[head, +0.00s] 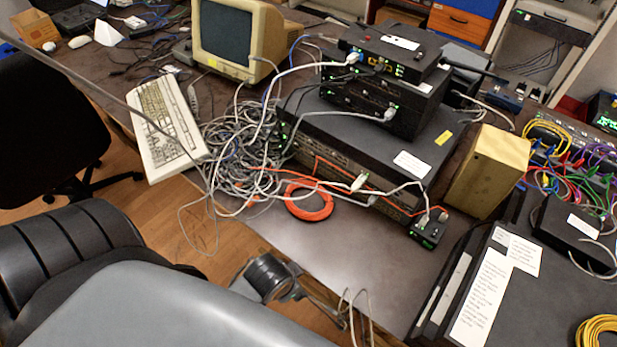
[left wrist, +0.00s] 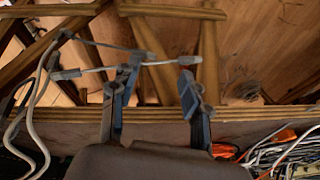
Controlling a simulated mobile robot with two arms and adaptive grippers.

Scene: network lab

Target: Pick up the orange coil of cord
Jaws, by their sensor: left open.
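The orange coil of cord (head: 309,200) lies flat on the dark tabletop (head: 330,245), near its front edge, right of the grey cable tangle. It is a round bundle with an open middle. In the left wrist view, orange loops (left wrist: 224,151) show at the lower right, partly hidden by the gripper body. My left gripper (left wrist: 160,78) is open, its two blue-padded fingers apart over the table edge and floor. In the head view its dark body (head: 270,277) is near the front edge, below the coil and apart from it. My right gripper is not in view.
A grey cable tangle (head: 238,155) lies left of the coil, with loops hanging over the edge. Stacked black network boxes (head: 365,140) stand behind it, and orange cable runs across their front. A small black box (head: 428,232) sits to the right.

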